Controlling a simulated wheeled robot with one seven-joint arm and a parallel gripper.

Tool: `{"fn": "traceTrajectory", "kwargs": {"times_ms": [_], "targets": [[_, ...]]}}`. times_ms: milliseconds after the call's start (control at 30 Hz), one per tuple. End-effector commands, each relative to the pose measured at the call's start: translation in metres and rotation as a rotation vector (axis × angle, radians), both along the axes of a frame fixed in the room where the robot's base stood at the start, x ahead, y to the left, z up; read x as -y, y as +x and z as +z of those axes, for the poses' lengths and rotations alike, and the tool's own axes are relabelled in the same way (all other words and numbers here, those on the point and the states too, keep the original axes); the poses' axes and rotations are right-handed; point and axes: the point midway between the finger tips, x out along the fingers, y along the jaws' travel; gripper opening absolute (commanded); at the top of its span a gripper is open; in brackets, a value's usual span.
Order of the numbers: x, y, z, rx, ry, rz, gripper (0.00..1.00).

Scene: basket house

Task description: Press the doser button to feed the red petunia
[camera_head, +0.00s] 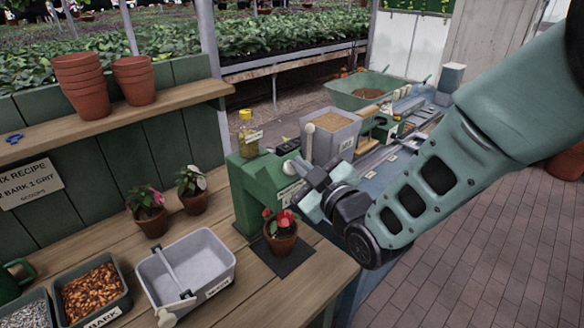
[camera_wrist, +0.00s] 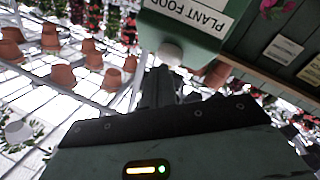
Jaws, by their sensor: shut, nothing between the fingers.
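The green doser (camera_head: 248,188) stands on the bench with a yellow-capped bottle (camera_head: 248,132) on top. The red petunia (camera_head: 280,232) sits upright in a terracotta pot on a dark mat before the doser. My gripper (camera_head: 312,175) is shut and empty, close to the doser's front right side, above and right of the petunia. In the wrist view, the doser (camera_wrist: 190,28) shows an upside-down PLANT FOOD label. A pale round button-like knob (camera_wrist: 170,54) lies just beyond the fingertips (camera_wrist: 160,75). I cannot tell whether they touch it.
Two other potted petunias, pink (camera_head: 148,208) and white (camera_head: 190,188), stand left of the doser. A grey scoop bin (camera_head: 190,272) and a bark tray (camera_head: 98,298) sit in front. A grey soil bin (camera_head: 332,138) stands behind my gripper.

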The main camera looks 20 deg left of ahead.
Motion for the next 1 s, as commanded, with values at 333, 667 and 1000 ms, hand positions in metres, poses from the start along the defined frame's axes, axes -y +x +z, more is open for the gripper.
{"fn": "traceTrajectory", "kwargs": {"times_ms": [333, 667, 1000], "targets": [[-0.0016, 0.0006, -0.0025, 0.000, 0.000, 0.000, 0.00], [-0.0042, 0.0016, -0.0051, 0.000, 0.000, 0.000, 0.00], [-0.0066, 0.0026, -0.0079, 0.000, 0.000, 0.000, 0.00]]}}
